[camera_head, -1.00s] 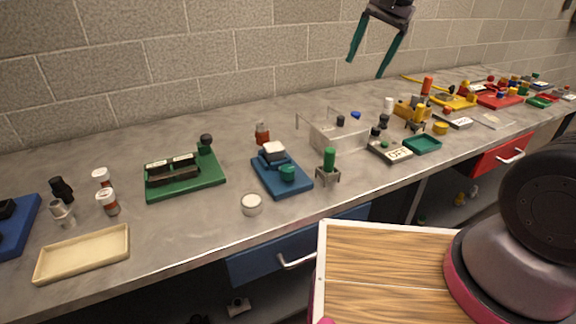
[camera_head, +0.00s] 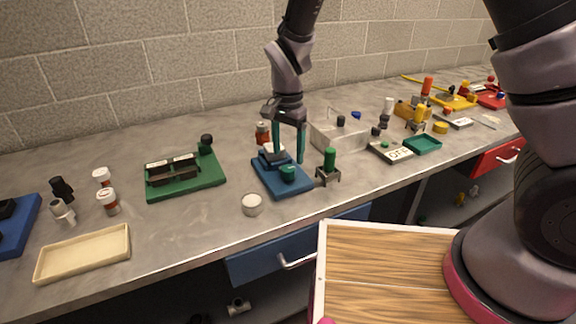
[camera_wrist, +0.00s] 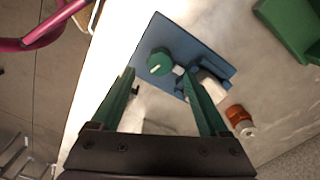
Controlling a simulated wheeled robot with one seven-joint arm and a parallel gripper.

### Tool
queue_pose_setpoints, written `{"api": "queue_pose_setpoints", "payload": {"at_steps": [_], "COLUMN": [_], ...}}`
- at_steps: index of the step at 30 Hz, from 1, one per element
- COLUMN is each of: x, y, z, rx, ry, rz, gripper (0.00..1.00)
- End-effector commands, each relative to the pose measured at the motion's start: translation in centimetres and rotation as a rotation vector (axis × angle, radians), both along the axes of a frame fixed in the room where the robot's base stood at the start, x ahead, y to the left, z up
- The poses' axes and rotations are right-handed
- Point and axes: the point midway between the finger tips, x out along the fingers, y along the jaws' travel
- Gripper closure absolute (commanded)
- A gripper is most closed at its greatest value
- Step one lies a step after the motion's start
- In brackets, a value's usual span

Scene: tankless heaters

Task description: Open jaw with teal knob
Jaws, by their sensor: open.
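A blue base (camera_head: 299,191) on the bench carries a teal knob (camera_head: 288,173) at its front and a blue jaw with a white block behind it. The base (camera_wrist: 205,40) and the round teal knob (camera_wrist: 159,62) with its white mark also show in the wrist view. My gripper (camera_head: 289,156) is open and empty above the base. In the wrist view, the knob lies ahead between its two green fingertips (camera_wrist: 160,74). I cannot tell whether they touch anything. The right finger partly hides the jaw and white block (camera_wrist: 212,88).
A green-capped post (camera_head: 330,158) on a grey bracket stands close right of the base. A clear box (camera_head: 345,137) stands behind it. A red-brown, white-capped bottle (camera_head: 263,132) is behind the base. A small white round dish (camera_head: 252,204) lies front left. A green fixture (camera_head: 215,181) stands left.

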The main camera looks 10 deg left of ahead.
Motion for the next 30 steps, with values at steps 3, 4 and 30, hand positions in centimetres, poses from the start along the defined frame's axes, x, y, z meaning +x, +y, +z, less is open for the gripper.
{"api": "queue_pose_setpoints", "payload": {"at_steps": [3, 4, 30], "x": [0.0, 0.0, 0.0], "y": [-0.1, -0.1, 0.0], "z": [-2.3, -2.8, -5.2], "rx": [-0.003, -0.003, 0.001], "ry": [0.003, 0.001, 0.000], "rz": [0.000, 0.000, 0.002], "gripper": [0.22, 0.22, 1.00]}}
